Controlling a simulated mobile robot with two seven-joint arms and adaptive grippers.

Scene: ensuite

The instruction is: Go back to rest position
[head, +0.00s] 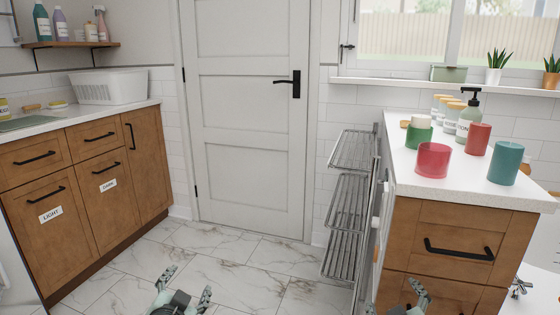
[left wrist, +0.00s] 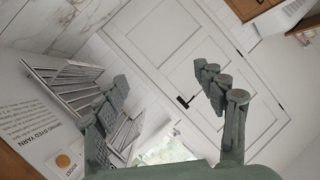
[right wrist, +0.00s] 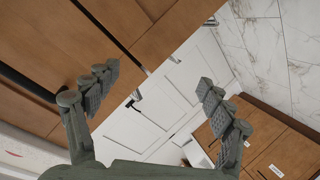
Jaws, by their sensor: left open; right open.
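My left gripper (head: 184,284) is low at the bottom edge of the head view, over the tiled floor, with its fingers apart and nothing between them. It also shows open and empty in the left wrist view (left wrist: 165,90). My right gripper (head: 397,296) is at the bottom edge of the head view, in front of the right cabinet, partly cut off. In the right wrist view its fingers (right wrist: 158,85) are spread and empty, with the wooden cabinet front (right wrist: 150,30) close behind them.
A wire rack (head: 347,200) stands beside the right counter (head: 462,190), which holds cups, jars and a pump bottle. The left counter (head: 80,119) carries a white basket (head: 108,87). A closed white door (head: 245,150) is ahead. The marble floor (head: 235,255) between is clear.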

